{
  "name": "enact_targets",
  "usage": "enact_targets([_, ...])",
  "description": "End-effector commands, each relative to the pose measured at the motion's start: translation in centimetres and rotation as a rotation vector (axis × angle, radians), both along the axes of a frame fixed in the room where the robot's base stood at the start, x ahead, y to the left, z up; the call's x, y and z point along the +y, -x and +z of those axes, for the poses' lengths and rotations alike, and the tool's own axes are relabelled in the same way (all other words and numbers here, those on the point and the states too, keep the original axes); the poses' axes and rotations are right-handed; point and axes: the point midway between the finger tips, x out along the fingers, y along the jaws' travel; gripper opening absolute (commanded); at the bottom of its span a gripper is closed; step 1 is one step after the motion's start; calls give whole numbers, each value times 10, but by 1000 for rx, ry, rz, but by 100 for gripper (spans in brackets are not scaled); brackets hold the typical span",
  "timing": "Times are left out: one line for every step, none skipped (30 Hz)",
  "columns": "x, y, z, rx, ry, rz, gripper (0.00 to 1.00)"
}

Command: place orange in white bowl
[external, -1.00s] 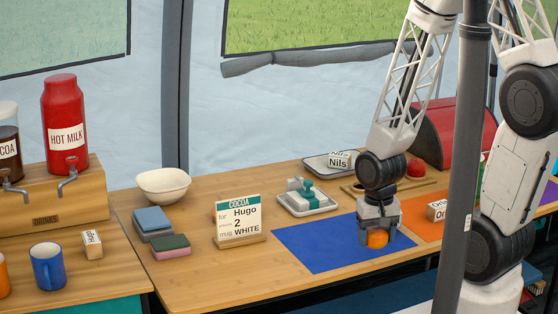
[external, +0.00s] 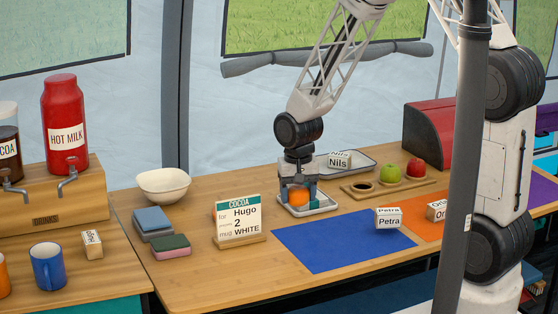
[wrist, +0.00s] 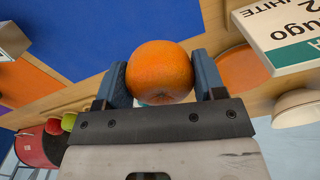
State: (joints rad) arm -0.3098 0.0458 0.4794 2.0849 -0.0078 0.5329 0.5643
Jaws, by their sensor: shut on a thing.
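My gripper (external: 299,199) is shut on the orange (external: 299,197), which also shows in the wrist view (wrist: 160,72) between the two blue fingers. In the external view they line up with the small white tray (external: 322,208); the wrist view shows the orange raised above the table. The white bowl (external: 163,183) stands at the back left of the table, well to the left of my gripper. It looks empty, though its inside shows only in part. A pale bowl shape (wrist: 297,108) shows at the right of the wrist view.
The cocoa sign (external: 238,218) stands between my gripper and the sponges (external: 153,222). A green apple (external: 389,173) and a red apple (external: 416,167) sit in a wooden holder.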

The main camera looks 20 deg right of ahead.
Motion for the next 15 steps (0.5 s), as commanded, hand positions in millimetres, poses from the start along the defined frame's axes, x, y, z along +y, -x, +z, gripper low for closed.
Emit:
enact_targets([7,-13,1,0,0,1,35])
enact_targets([11,-20,2,1,1,1,35])
enact_targets([17,-30,3,0,0,1,35])
enact_targets([21,-36,4,0,0,1,35])
enact_targets([25,-43,5,0,0,1,35])
enact_targets([30,-52,7,0,0,2,35])
enact_targets([34,-59,8,0,0,2,35])
enact_targets([38,-66,8,0,0,2,35])
enact_targets([43,-75,9,0,0,1,35])
enact_targets([47,-82,10,0,0,1,35])
enact_targets([51,-88,10,1,1,1,35])
enact_targets([57,-97,12,0,0,0,35])
enact_targets([61,-104,13,0,0,0,35])
enact_targets([66,-110,13,0,1,0,35])
enact_targets([72,-119,15,0,0,0,35])
